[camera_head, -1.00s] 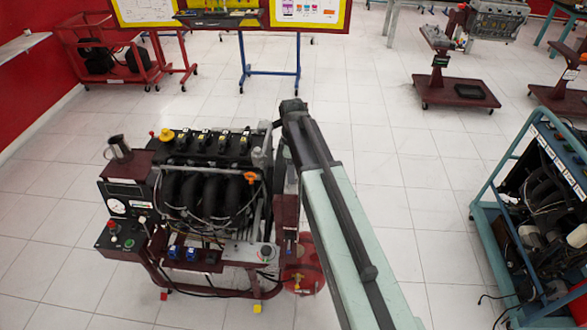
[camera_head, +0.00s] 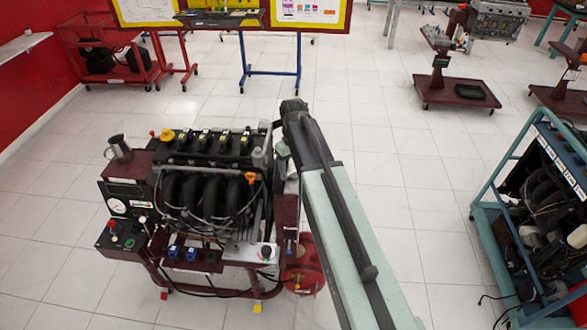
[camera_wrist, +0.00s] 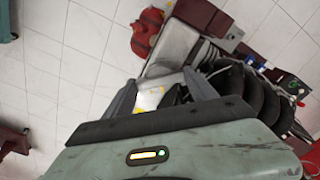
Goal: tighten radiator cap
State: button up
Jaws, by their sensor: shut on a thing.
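The engine trainer (camera_head: 205,195) stands left of my arm in the head view, with a black engine, curved black intake pipes and a maroon frame. A pale surface with a yellow mark (camera_wrist: 150,97) shows between the fingers. In the head view my arm hides the fingertips.
A red round tank (camera_head: 303,270) sits low at the trainer's right, beside my arm. A teal-framed trainer (camera_head: 540,200) stands at the right. A red cart (camera_head: 110,60) and a blue-legged display stand (camera_head: 270,72) are behind. Tiled floor is clear between the trainers.

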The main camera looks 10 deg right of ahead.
aim_at(293, 171)
jog(key=m, duration=0.4)
jog(key=shift+m, duration=1.9)
jog(key=o, duration=1.4)
jog(key=shift+c, duration=0.2)
notch_tip(293, 171, up, 8)
jog(key=p, duration=0.8)
jog(key=shift+f, duration=0.15)
